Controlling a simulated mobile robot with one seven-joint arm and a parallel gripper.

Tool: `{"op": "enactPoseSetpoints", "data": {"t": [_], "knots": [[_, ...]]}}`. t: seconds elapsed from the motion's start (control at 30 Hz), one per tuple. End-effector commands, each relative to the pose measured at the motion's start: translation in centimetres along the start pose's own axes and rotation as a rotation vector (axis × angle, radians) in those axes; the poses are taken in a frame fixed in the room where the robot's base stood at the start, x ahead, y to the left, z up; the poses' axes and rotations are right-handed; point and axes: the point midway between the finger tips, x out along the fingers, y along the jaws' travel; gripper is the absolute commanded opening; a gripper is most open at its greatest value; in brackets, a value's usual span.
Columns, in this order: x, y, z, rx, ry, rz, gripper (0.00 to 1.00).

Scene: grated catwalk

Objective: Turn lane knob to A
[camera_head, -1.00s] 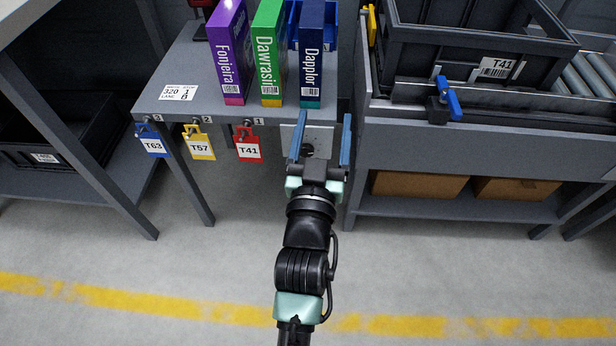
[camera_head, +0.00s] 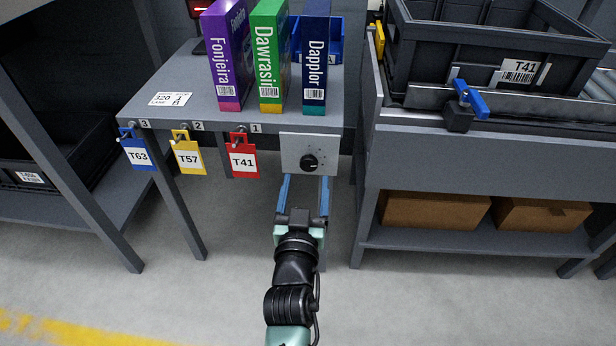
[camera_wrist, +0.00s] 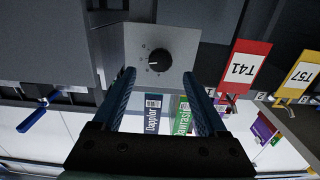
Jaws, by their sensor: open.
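The lane knob (camera_head: 309,162) is a round black dial on a light grey plate (camera_head: 291,153) at the front edge of the shelf table. It also shows in the wrist view (camera_wrist: 159,60), with small marks around it too small to read. A pale pointer line shows on the knob. My gripper (camera_head: 304,180) is open and empty, its two blue fingers just below the plate in the head view. In the wrist view the fingers (camera_wrist: 163,75) stand apart, with the knob beyond and between them. They do not appear to touch it.
Red T41 (camera_head: 243,160), yellow T57 (camera_head: 187,157) and blue T63 (camera_head: 138,153) tags hang left of the plate. Boxes stand on the table above. A grey bin (camera_head: 490,85) and a blue-handled lever (camera_head: 470,98) are at the right. Open floor lies below.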

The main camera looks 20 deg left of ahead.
Motion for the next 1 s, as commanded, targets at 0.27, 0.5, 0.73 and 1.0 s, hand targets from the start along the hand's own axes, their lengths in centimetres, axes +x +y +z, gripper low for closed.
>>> {"op": "enactPoseSetpoints", "data": {"t": [0.27,0.5,0.73,1.0], "knots": [[4.0,-0.1,0.2,-0.001,0.001,-0.001,0.75],[5.2,0.0,0.0,-0.001,0.001,-0.001,0.75],[5.2,0.0,0.0,0.0,0.0,-0.001,0.75],[5.2,0.0,0.0,0.0,0.0,-0.001,0.34]]}}
